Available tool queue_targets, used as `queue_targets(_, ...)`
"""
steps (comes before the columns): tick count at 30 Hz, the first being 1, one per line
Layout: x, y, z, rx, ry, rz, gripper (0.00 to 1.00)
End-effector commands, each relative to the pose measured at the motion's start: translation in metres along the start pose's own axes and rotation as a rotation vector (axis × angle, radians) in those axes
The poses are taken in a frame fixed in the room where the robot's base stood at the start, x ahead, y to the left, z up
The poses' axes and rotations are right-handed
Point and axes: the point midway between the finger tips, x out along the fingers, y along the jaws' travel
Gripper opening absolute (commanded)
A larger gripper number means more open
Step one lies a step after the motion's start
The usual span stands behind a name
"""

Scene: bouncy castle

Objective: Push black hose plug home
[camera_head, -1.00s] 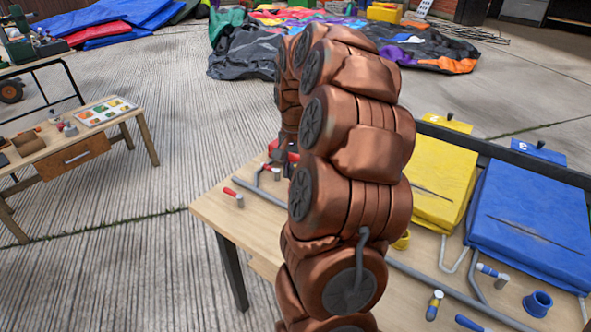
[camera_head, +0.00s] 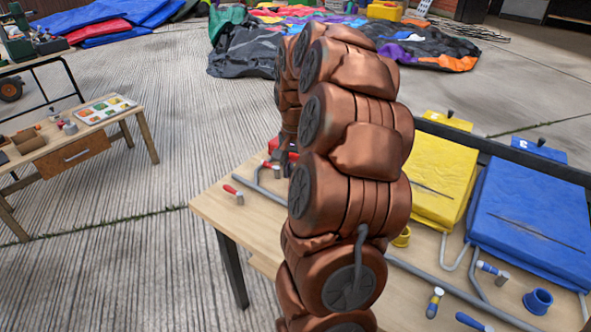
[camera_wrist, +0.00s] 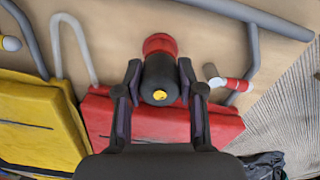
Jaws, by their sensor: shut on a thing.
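The black hose plug (camera_wrist: 157,82) is a dark cylinder with a small yellow spot on its end, in the middle of the wrist view. My gripper (camera_wrist: 159,76) is shut on it, with one finger on each side. A red round socket (camera_wrist: 160,43) shows directly beyond the plug, in line with it. The plug's far end is hidden, so I cannot tell how deep it sits. In the head view my arm covers most of this spot, and the plug cannot be made out.
A red pad (camera_wrist: 165,122) lies under my gripper. A yellow pad (camera_head: 430,180) and a blue pad (camera_head: 530,215) lie on the bench (camera_head: 222,208). A blue socket (camera_head: 538,302), a yellow socket (camera_head: 402,238), a red-handled piece (camera_head: 233,193) and grey hoses (camera_head: 450,288) are also there.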

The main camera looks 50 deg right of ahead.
Motion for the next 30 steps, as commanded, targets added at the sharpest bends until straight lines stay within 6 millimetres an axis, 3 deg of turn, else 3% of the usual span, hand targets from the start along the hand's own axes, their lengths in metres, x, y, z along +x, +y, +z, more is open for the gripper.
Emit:
queue_targets(8, 0.0075, 0.0002, 0.0001, 0.000, -0.001, 0.001, 0.03)
queue_targets(9, 0.0073, 0.0002, 0.0001, 0.000, -0.001, 0.001, 0.40)
queue_targets(17, 0.0069, 0.0001, 0.0000, 0.000, 0.000, 0.000, 0.67)
queue_targets(30, -0.0017, -0.0003, -0.0006, 0.000, 0.002, -0.001, 0.67)
